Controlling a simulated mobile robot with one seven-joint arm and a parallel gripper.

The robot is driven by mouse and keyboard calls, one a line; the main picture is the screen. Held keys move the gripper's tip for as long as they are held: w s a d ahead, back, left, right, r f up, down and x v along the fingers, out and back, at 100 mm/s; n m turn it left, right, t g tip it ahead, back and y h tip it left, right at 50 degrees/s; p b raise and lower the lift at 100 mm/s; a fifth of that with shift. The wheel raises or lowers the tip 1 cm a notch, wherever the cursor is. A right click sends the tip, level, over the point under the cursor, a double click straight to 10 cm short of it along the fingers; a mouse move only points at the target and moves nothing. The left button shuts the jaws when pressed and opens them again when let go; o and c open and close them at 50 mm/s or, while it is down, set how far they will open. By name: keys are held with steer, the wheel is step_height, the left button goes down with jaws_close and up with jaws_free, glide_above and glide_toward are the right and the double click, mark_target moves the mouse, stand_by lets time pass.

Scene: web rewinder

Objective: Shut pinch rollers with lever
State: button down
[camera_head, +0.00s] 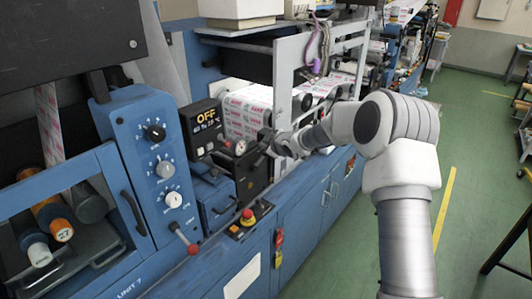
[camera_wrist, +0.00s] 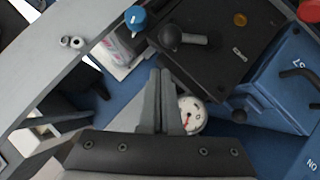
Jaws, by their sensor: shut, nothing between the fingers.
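My gripper (camera_head: 266,146) reaches in from the right to the blue machine, close to a black panel beside the printed web. In the wrist view my gripper (camera_wrist: 161,74) has its two fingers together, with nothing seen between them. A black lever with a round knob (camera_wrist: 172,38) lies just beyond the fingertips on a dark plate; the fingers look apart from it, but I cannot tell the gap. In the head view my gripper partly covers this area. The printed web (camera_head: 245,112) runs over rollers behind it; the pinch contact itself is hidden.
A round white gauge (camera_wrist: 190,115) is beside my fingers; it also shows in the head view (camera_head: 240,148). A display reading OFF (camera_head: 206,117) stands left of my gripper. A red-knobbed lever (camera_head: 190,247) and a red button (camera_head: 248,215) are lower.

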steer(key=v, duration=1)
steer(key=shift+r+b, duration=0.35)
steer(key=shift+r, duration=0.05)
steer(key=s+d+r+m+g+h, duration=0.1)
steer(key=s+d+r+m+h, duration=0.3)
steer(key=s, duration=0.6)
steer(key=s+d+r+m+g+h, duration=0.1)
steer(key=s+d+r+m+h, duration=0.15)
steer(key=s+d+r, duration=0.5)
steer(key=s+f+m+g, duration=0.1)
steer(key=s+m, duration=0.3)
steer(key=s, duration=0.8)
steer(key=s+f+m+g+y, duration=0.1)
steer(key=s+f+m+g, duration=0.1)
steer(key=s, duration=1.1)
steer(key=shift+f+m, duration=0.45)
steer(key=shift+m, duration=0.4)
steer(key=c, duration=1.5)
jaws_free()
steer(key=shift+c, duration=0.2)
